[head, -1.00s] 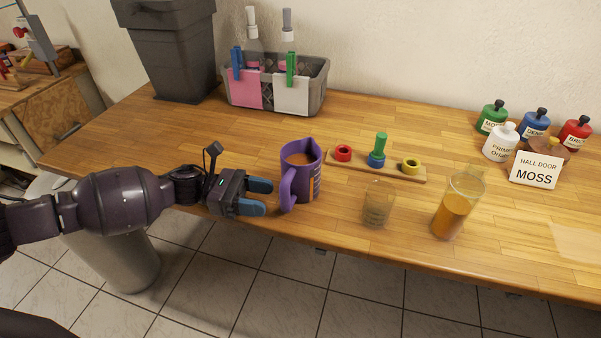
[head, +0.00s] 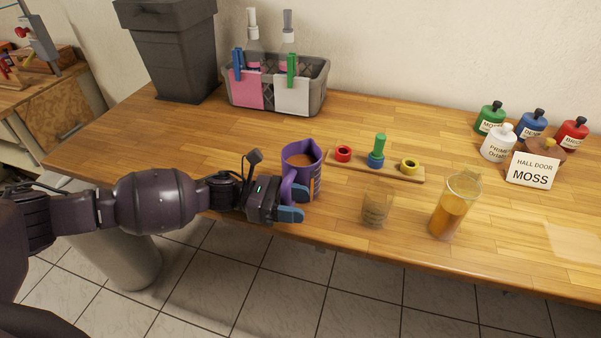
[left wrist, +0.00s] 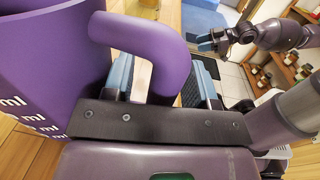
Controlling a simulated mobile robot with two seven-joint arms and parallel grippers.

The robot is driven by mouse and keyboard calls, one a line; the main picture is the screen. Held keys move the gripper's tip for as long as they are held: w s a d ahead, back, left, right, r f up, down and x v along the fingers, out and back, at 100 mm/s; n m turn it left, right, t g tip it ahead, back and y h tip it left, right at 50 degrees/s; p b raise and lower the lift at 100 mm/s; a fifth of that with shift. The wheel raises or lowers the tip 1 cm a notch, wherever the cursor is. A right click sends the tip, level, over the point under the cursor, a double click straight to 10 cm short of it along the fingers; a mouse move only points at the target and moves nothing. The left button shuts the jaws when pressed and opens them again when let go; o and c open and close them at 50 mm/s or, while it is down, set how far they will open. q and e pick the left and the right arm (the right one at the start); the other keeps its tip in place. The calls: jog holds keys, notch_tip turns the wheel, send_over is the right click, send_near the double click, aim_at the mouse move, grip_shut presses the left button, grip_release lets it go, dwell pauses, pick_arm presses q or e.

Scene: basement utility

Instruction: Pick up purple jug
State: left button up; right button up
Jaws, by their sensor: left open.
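The purple jug (head: 312,180) stands upright near the table's front edge, with brownish contents inside and its handle towards my left gripper (head: 290,204). My left gripper is open, its blue fingers at the handle. In the left wrist view the jug's body (left wrist: 45,50) fills the left side, with volume marks on it. The handle (left wrist: 155,50) runs down between the two fingers, which are apart. My right gripper (left wrist: 212,42) shows small at the top right of the left wrist view; its jaw state is unclear.
A clear glass (head: 377,208) and an orange-filled glass (head: 453,207) stand to the right. A wooden peg board (head: 400,172) with coloured rings lies just behind. A grey basket (head: 317,92) holds bottles. Several paint pots and a "MOSS" card (head: 531,171) stand at the right.

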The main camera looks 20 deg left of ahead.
pick_arm(q)
grip_shut()
notch_tip(320, 180, up, 20)
dwell(0.9)
